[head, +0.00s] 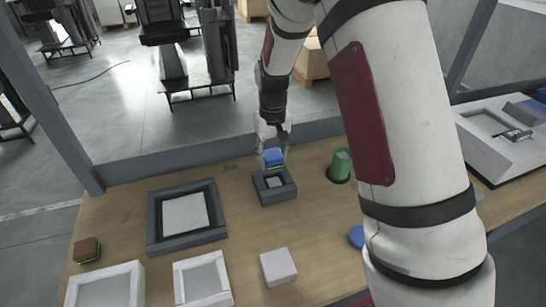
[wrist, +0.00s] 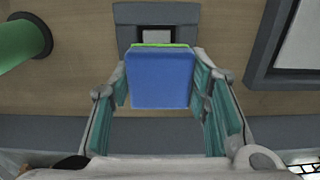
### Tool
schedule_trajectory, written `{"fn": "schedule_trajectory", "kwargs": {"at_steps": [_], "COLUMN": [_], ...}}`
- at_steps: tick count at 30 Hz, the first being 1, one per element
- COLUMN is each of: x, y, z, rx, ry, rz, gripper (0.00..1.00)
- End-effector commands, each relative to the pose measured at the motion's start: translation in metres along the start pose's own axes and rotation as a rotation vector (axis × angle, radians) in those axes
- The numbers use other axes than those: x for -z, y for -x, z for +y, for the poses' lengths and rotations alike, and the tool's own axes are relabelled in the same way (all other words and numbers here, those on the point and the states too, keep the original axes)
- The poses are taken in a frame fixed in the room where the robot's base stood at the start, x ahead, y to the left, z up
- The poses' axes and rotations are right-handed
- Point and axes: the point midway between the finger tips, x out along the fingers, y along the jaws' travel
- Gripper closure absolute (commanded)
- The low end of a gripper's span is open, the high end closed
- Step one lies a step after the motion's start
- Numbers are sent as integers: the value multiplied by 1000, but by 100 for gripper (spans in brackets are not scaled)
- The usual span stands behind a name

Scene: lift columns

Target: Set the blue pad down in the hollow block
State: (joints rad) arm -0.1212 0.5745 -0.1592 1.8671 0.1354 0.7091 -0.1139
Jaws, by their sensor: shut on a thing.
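The blue pad (head: 273,157) has a green layer along one edge and hangs in my gripper (head: 272,146). In the wrist view the blue pad (wrist: 160,78) sits between the two teal-lined fingers of my gripper (wrist: 161,85). The hollow block (head: 274,190) is dark grey with a light square in its opening. In the head view the pad appears just above the far side of the block. In the wrist view the hollow block (wrist: 157,12) shows beyond the pad, which hides part of its near side. I cannot tell whether pad and block touch.
A green cylinder (head: 340,165) stands in a dark base right of the block. A large grey frame (head: 186,240) with a light square lies to the left. A pale block (head: 278,267), white trays and a brown-topped block (head: 87,250) sit nearer. Bare wood surrounds the hollow block.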

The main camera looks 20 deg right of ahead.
Motion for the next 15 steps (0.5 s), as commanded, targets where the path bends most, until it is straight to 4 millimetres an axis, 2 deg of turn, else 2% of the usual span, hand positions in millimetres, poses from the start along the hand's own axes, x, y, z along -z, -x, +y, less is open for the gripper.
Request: {"fn": "schedule_trajectory", "kwargs": {"at_steps": [5,15], "x": [0,0], "y": [-5,-34], "z": [0,0], "rx": [0,0], "ry": [2,3], "rz": [-2,-2], "gripper": [82,82]}}
